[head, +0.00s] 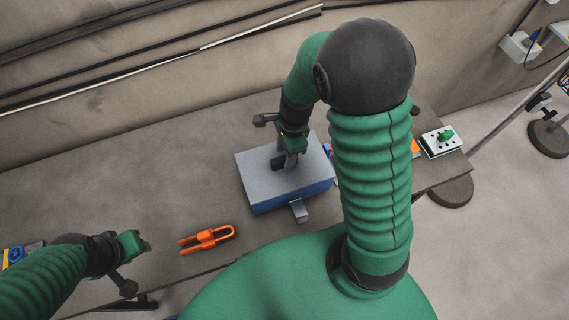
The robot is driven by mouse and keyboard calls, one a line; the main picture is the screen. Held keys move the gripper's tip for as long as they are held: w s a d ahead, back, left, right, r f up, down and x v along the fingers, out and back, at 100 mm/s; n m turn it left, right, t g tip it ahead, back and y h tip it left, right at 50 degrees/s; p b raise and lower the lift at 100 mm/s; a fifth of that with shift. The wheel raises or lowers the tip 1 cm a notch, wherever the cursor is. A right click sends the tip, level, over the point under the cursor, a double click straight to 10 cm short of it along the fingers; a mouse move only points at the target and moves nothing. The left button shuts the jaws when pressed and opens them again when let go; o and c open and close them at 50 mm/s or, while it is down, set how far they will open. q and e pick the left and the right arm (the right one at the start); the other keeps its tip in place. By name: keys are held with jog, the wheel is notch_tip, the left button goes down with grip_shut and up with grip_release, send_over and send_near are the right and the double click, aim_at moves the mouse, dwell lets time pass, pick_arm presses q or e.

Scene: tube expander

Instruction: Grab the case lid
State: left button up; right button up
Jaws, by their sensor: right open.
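The case (315,192) is a blue box on the table. Its flat grey lid (310,165) lies on top, and a small grey latch (299,211) sticks out at its near side. My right gripper (277,143) is over the lid, pointing down, with its jaws open. One dark fingertip is close above the middle of the lid; I cannot tell whether it touches. My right arm hides part of the case's right end. My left gripper (136,266) is at the lower left, away from the case, with its fingers apart and nothing between them.
An orange two-pronged tool (208,239) lies on the table (130,195) between my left gripper and the case. A white block with a green knob (441,141) stands at the right end. Blue and yellow parts (14,256) lie at the left edge. The table behind the orange tool is clear.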

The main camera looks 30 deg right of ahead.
notch_tip(320, 180, down, 3)
jog(key=shift+w+a+r, duration=0.1)
jog(key=shift+a+r, duration=0.05)
jog(key=shift+w, duration=0.2)
jog(key=shift+s, duration=0.2)
jog(key=c, duration=0.6)
grip_shut()
